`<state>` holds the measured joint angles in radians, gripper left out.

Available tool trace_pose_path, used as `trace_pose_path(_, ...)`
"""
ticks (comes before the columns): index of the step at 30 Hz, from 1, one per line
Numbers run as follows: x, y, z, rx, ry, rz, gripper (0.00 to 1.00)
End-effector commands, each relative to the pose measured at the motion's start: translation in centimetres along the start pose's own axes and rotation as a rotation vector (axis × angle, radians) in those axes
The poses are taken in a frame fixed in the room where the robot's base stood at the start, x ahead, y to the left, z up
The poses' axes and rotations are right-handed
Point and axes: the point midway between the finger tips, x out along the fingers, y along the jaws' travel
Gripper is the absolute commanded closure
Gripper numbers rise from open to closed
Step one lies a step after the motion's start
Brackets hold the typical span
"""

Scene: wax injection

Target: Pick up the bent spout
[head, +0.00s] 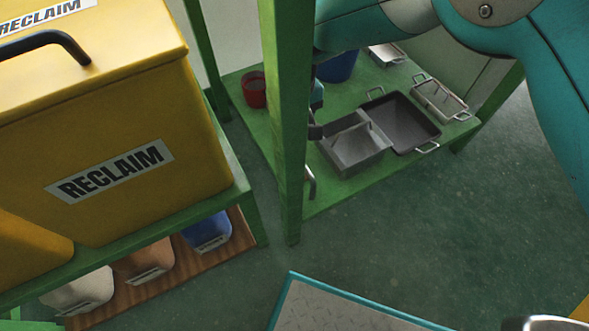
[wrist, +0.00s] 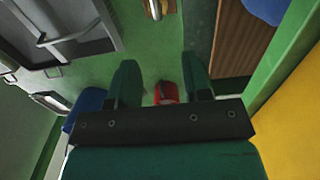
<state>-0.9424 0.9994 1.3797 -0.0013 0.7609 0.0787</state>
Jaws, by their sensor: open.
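A curved, shiny metal piece, which looks like the bent spout (head: 311,184), lies at the near left edge of the green lower shelf in the head view, partly hidden by a green post. In the wrist view a short metal length (wrist: 155,8), probably the same spout, is cut off by the top edge. My gripper (wrist: 160,62) is open, with its two fingers apart and nothing held between them. In the head view my gripper (head: 316,118) is mostly hidden behind the post, above the shelf and apart from the spout.
The green post (head: 283,120) stands close to my gripper. On the shelf are a grey metal box (head: 352,155), a dark tray (head: 405,122), a red pot (head: 254,90) and a blue container (head: 338,68). A yellow bin (head: 120,130) stands on the left rack.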

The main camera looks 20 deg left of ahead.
Motion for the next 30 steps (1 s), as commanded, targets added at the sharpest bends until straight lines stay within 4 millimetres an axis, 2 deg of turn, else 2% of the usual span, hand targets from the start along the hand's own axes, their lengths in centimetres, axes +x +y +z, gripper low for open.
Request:
trace_pose_path(1, 2.1, 0.0, 0.1, 0.0, -0.003, 0.0, 0.55)
trace_pose_path(9, 7.9, 0.1, 0.1, 0.001, -0.002, 0.001, 0.55)
trace_pose_path(12, 9.2, 0.1, 0.1, 0.001, -0.001, 0.001, 0.55)
trace_pose_path(20, 10.4, 0.2, 0.2, 0.001, -0.001, 0.001, 0.55)
trace_pose_path(30, 15.0, 0.4, 0.7, 0.001, -0.002, 0.001, 0.55)
